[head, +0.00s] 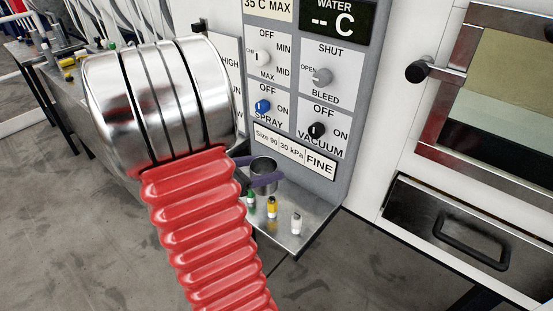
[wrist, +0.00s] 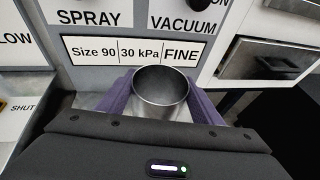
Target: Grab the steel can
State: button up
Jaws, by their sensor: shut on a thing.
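The steel can (wrist: 160,88) is an open-topped grey metal cylinder. In the wrist view it stands upright between the two purple fingers of my gripper (wrist: 158,98), which are shut on it from left and right. In the head view the can (head: 263,172) shows behind my red ribbed arm, with the purple fingers (head: 258,180) at its sides. It is near a small steel shelf, and I cannot tell whether its base touches the shelf. My arm hides part of the gripper.
The steel shelf (head: 300,240) holds small bottles with green (head: 250,198), yellow (head: 271,207) and white (head: 296,222) colours. Behind is a grey control panel (head: 290,90) with knobs. A drawer (head: 465,240) with a dark handle is at the right. A cluttered bench stands far left.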

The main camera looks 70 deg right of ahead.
jog(key=w+a, duration=0.3)
jog(key=a, duration=0.5)
jog(key=shift+w+a, duration=0.25)
jog(key=shift+w, duration=0.1)
